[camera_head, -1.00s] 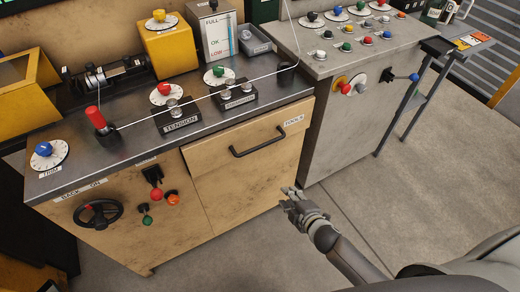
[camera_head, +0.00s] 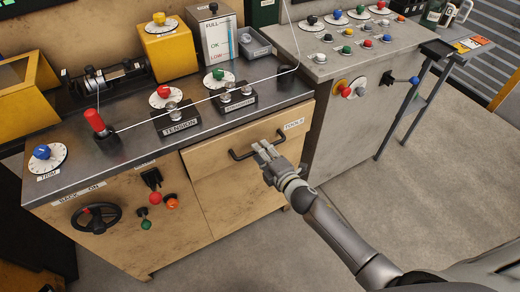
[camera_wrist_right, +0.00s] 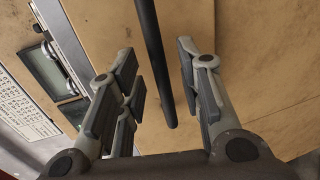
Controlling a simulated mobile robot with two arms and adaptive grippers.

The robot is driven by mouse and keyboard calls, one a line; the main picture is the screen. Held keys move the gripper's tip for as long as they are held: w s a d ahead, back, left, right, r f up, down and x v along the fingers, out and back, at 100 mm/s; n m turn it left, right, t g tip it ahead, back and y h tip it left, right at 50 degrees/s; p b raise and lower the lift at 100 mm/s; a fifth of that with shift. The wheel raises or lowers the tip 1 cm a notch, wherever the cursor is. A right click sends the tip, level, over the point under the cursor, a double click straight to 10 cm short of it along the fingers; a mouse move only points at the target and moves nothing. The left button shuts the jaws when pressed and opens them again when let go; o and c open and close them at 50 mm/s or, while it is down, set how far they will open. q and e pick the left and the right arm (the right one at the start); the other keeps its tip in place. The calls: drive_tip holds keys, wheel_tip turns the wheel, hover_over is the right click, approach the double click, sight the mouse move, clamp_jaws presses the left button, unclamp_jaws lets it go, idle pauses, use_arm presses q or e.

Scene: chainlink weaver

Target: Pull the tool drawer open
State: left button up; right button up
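The tool drawer (camera_head: 225,185) is a tan wooden front in the bench, marked by a TOOLS label (camera_head: 293,124). It looks closed, flush with the cabinet. Its black bar handle (camera_head: 238,156) runs across the upper part, partly hidden behind my right gripper (camera_head: 266,149). In the right wrist view the handle (camera_wrist_right: 154,60) passes between the two spread fingers, with a gap visible on each side. My right gripper is open at the handle's middle to right part. My left gripper is not in view.
Left of the drawer, a black handwheel (camera_head: 95,217) and red, green and orange knobs sit on the cabinet front. The steel worktop (camera_head: 140,148) above carries dials and a stretched wire. A grey console (camera_head: 345,125) stands to the right. The floor in front is clear.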

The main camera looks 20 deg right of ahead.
drive_tip(key=shift+x, duration=0.95)
clamp_jaws()
